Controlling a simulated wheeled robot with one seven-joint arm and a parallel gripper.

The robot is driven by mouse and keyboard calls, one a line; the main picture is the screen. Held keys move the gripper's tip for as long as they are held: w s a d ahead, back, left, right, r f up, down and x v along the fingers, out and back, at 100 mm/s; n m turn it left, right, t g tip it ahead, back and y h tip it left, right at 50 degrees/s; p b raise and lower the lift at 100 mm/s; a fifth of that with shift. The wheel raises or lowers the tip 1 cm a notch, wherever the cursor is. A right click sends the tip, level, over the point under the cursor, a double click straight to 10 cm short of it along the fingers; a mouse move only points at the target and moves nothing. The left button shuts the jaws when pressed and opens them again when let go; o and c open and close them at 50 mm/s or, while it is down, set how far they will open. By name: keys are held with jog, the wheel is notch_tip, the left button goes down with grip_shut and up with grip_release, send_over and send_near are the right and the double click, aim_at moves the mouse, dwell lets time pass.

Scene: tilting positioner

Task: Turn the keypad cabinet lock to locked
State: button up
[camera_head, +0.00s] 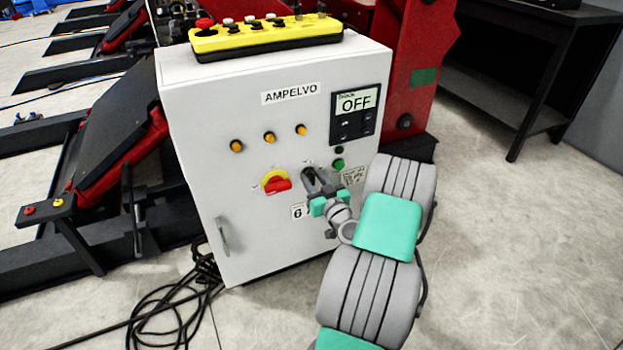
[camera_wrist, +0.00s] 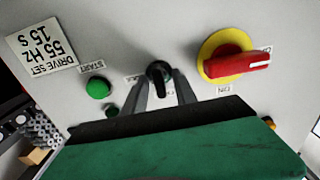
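The white control cabinet (camera_head: 215,150) stands upright, with a nameplate reading AMPELVO. Its small black turn knob (camera_wrist: 158,72) sits on the front panel, between the green START button and the red-and-yellow rotary switch. My gripper (camera_wrist: 163,85) is at the panel, one finger on each side of the knob. The fingers look apart, with panel and part of a label visible between them; contact with the knob is unclear. In the head view my gripper (camera_head: 318,180) covers the knob, and its lettering is partly hidden in the wrist view.
The red rotary handle (camera_head: 277,184) on yellow is close beside my gripper; it also shows in the wrist view (camera_wrist: 235,64). A green START button (camera_wrist: 98,88) is on the other side. The display (camera_head: 356,103) reads OFF. Cables (camera_head: 175,300) lie on the floor.

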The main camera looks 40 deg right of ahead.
jog(key=shift+w+d, duration=0.15)
jog(key=shift+w, duration=0.25)
jog(key=shift+c, duration=0.3)
grip_shut()
